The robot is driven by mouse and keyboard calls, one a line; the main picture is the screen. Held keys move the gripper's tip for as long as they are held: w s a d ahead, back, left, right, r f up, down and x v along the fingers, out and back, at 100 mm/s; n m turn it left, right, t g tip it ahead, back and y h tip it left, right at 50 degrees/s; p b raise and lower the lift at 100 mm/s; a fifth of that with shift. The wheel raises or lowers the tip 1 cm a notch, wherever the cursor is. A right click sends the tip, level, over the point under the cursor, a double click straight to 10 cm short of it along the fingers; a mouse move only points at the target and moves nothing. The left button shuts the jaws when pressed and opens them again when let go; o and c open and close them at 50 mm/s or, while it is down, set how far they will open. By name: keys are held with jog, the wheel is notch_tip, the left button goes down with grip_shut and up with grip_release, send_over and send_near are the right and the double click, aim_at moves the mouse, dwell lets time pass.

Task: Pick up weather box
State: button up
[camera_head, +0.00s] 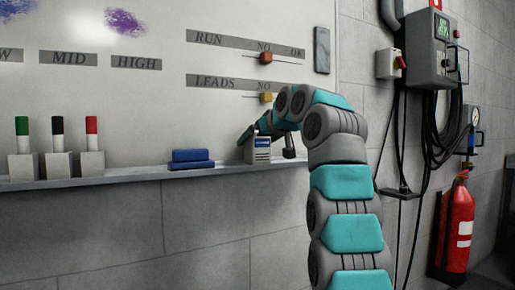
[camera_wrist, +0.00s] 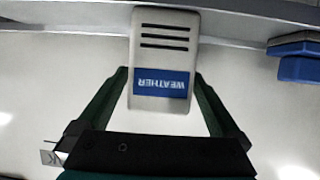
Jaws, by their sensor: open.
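The weather box (camera_wrist: 163,60) is a pale grey box with dark slots and a blue WEATHER label, upside down in the wrist view. In the head view, the weather box (camera_head: 261,150) stands on the whiteboard's ledge, right of the blue eraser. My gripper (camera_wrist: 160,85) is open, with one dark green finger on each side of the box. I cannot tell whether the fingers touch it. In the head view, my gripper (camera_head: 266,133) is at the box, partly hidden by my wrist and the box.
The ledge (camera_head: 130,172) also holds a blue eraser (camera_head: 191,159) and green, black and red markers (camera_head: 57,135) in grey holders. The whiteboard (camera_head: 140,100) rises behind, with two sliders (camera_head: 265,58) above the box. A fire extinguisher (camera_head: 457,225) and hanging cables are at the right.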

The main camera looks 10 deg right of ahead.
grip_shut()
dwell(0.8)
jog(key=shift+r, duration=0.1)
